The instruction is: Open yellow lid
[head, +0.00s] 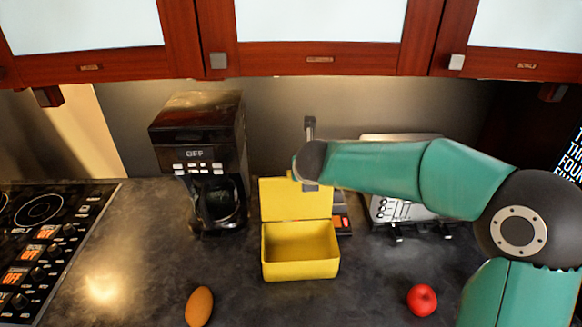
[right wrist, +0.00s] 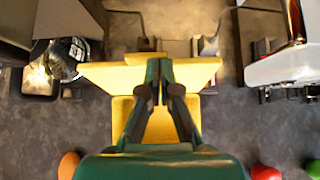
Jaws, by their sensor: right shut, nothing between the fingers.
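A yellow box (head: 301,262) stands on the dark counter with its cavity open and empty. Its yellow lid (head: 283,201) is raised upright at the back edge. In the right wrist view the lid (right wrist: 96,75) spreads wide behind the fingers. My right arm reaches in from the right of the head view, with its wrist just above the lid's top right corner. My right gripper (right wrist: 158,90) has its fingers closed together, with nothing between them, over the lid. Whether it touches the lid is not clear. My left gripper is in neither view.
A black coffee maker (head: 205,150) stands left of the box and a toaster (head: 398,207) to the right, partly behind my arm. A brown egg-shaped object (head: 199,306) and a red apple (head: 422,299) lie at the front. A stove (head: 40,240) is at far left; cabinets hang above.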

